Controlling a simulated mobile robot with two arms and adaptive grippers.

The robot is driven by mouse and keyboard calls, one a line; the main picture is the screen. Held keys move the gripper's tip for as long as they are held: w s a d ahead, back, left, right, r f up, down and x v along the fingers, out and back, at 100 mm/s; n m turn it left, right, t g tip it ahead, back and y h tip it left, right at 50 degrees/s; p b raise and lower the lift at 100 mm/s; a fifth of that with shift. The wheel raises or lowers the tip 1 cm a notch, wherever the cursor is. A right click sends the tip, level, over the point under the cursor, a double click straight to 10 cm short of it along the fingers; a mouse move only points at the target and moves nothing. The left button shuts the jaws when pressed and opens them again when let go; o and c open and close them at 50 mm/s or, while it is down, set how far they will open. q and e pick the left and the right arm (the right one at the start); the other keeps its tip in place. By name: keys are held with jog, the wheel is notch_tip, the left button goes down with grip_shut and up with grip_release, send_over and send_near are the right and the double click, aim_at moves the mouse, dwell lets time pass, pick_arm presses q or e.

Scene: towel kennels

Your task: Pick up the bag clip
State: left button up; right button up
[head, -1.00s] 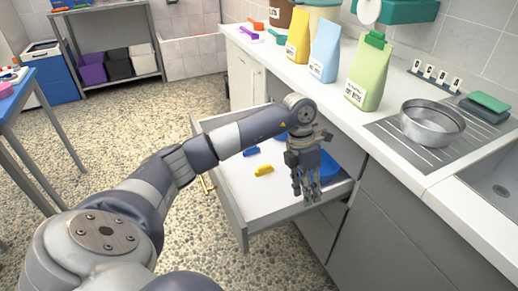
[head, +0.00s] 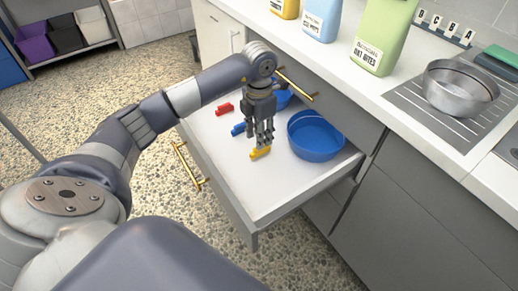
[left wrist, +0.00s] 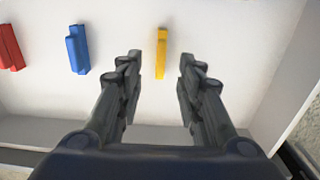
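A yellow bag clip (head: 259,154) lies on the white floor of the open drawer. A blue clip (head: 238,130) and a red clip (head: 224,109) lie left of it. My left gripper (head: 261,142) points down over the yellow clip. In the left wrist view my left gripper (left wrist: 159,65) is open, its two fingers apart. The yellow clip (left wrist: 161,53) shows upright in the gap between the fingertips, touching neither. The blue (left wrist: 77,49) and red (left wrist: 9,46) clips are left of the fingers. My right gripper is not in view.
A blue bowl (head: 318,137) stands in the drawer just right of my gripper, with another blue bowl (head: 283,99) behind. The counter above holds bags and a metal bowl (head: 459,89). The drawer's front part is clear.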

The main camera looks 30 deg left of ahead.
pick_arm(q)
notch_tip(320, 180, down, 6)
jog(key=shift+w+r+b, duration=0.1)
jog(key=shift+b, duration=0.2)
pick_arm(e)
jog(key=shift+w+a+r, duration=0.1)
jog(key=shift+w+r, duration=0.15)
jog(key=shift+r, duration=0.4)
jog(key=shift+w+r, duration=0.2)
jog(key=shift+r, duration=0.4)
pick_arm(q)
jog(key=shift+d, duration=0.1)
grip_shut()
